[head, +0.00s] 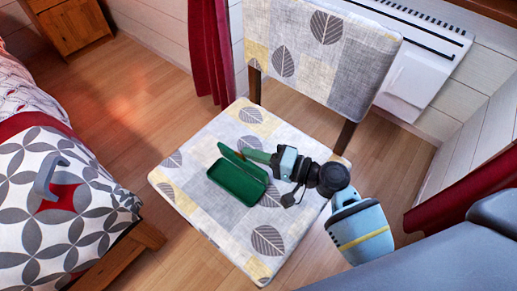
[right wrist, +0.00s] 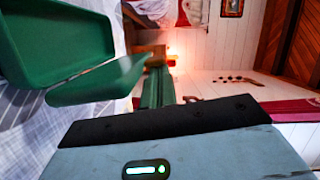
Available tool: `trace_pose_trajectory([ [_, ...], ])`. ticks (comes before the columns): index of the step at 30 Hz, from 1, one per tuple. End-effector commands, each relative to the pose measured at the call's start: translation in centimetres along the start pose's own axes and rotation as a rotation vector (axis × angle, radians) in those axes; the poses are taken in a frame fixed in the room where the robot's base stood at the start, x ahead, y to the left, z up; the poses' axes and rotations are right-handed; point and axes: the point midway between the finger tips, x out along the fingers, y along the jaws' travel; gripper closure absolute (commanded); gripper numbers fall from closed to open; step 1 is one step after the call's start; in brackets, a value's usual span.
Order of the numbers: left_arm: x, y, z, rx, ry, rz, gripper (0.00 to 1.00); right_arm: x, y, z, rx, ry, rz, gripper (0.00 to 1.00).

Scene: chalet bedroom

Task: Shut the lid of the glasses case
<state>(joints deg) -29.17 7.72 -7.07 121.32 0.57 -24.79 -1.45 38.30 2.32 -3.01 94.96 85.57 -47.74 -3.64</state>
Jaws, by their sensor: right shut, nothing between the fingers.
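The green glasses case (head: 237,184) lies open on the seat of the patterned chair. Its base rests flat, and its lid (head: 240,159) stands up along the far edge. In the right wrist view, the base (right wrist: 60,35) is at upper left and the raised lid (right wrist: 100,82) reaches out to the right. My right gripper (head: 247,154) is shut and empty, with its green fingers just behind the lid. In the wrist view, the fingers (right wrist: 158,88) are beside the lid; I cannot tell whether they touch it. My left gripper is not in view.
The chair seat (head: 200,150) is otherwise clear, and its backrest (head: 325,50) rises behind my right arm. A bed (head: 60,220) with a grey curved object (head: 47,180) on it stands at left. A white heater (head: 420,75) is on the wall at upper right.

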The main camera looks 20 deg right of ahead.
Motion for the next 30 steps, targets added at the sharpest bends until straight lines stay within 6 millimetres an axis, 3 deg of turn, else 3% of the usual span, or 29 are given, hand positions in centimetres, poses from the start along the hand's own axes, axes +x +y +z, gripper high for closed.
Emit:
trace_pose_trajectory([
  [16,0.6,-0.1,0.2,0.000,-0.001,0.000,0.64,1.1,-0.4,4.5,-0.508,-0.003,0.126,1.00],
  [30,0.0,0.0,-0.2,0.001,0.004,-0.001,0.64,1.9,1.0,7.9,-0.930,-0.003,0.231,1.00],
])
